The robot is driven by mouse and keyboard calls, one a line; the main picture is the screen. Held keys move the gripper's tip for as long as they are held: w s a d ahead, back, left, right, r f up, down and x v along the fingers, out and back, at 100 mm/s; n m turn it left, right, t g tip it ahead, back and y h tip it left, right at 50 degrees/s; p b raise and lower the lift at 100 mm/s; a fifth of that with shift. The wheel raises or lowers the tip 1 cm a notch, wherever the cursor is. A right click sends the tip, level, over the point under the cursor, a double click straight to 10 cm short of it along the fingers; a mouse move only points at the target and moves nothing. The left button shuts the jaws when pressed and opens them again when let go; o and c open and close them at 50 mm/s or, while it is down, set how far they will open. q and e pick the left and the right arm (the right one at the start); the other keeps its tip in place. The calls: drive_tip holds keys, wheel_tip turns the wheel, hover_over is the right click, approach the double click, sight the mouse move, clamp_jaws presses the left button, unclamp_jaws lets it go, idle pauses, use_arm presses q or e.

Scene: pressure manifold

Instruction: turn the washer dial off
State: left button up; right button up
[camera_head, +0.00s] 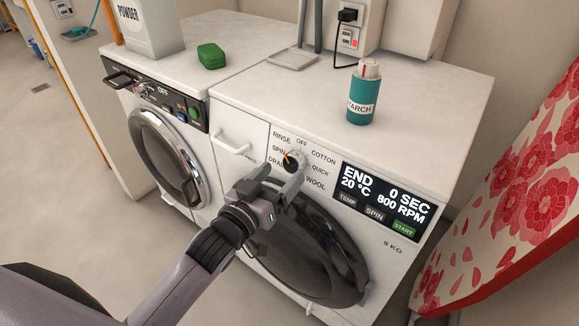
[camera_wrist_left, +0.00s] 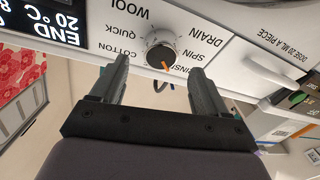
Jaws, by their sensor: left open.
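The pointer leans up and left, on the RINSE and SPIN side of OFF; the exact mark is hard to tell. My left gripper (camera_head: 280,179) is open just in front of and below the dial. In the left wrist view, which is upside down, the dial (camera_wrist_left: 160,48) lies beyond and between the open fingertips (camera_wrist_left: 160,66), with no contact visible. My right gripper is not in view.
The washer's display (camera_head: 386,196) reads END, 0 SEC, 20 °C, 800 RPM. A second appliance (camera_head: 168,150) with its own dial stands left. A starch can (camera_head: 363,95), green soap-like block (camera_head: 211,56) and powder box (camera_head: 148,25) sit on top. A floral ironing board (camera_head: 500,215) is right.

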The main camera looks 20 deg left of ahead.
sight(291, 164)
use_arm(q)
drive_tip(key=shift+x, duration=2.05)
drive_tip(key=c, duration=1)
